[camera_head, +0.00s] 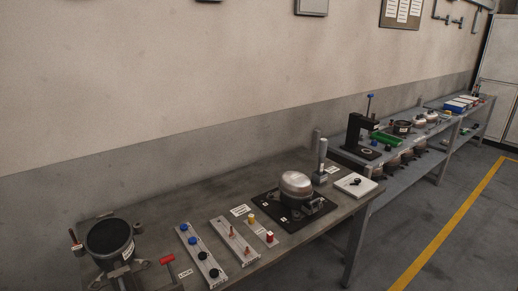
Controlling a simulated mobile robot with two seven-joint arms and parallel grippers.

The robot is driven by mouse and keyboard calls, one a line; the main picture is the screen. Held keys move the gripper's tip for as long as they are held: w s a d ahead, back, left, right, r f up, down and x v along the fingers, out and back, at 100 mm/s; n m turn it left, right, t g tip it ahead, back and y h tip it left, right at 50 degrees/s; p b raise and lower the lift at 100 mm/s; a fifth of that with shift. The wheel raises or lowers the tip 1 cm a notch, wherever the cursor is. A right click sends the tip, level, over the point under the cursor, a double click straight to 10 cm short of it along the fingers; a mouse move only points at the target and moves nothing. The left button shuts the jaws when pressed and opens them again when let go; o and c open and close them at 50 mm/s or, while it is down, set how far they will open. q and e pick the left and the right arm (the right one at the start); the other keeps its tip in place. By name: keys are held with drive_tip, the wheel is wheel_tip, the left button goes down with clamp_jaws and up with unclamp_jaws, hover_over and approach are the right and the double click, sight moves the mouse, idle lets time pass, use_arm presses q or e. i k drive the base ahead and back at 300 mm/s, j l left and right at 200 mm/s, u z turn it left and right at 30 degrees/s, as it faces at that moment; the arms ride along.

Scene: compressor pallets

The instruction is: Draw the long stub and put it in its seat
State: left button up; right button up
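A pale rack (240,243) on the near bench holds small copper-coloured stubs. One stub (232,230) stands toward its back and another (247,251) toward its front. I cannot tell from here which is the long one. A silver domed compressor (296,184) stands on a black plate (316,213) to the right of the racks. Dark fittings show at its front; I cannot make out a stub seat there. Neither of my grippers is in view.
A rack (188,240) with blue and black caps stands left of the stubs. A yellow cap (251,218) and red cap (269,237) sit to their right. A round black-topped fixture (109,237) is at the far left. A grey upright tool (321,160) stands behind the compressor.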

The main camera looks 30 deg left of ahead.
sight(77, 244)
drive_tip(key=j+u, duration=0.1)
drive_tip(key=u, duration=2.15)
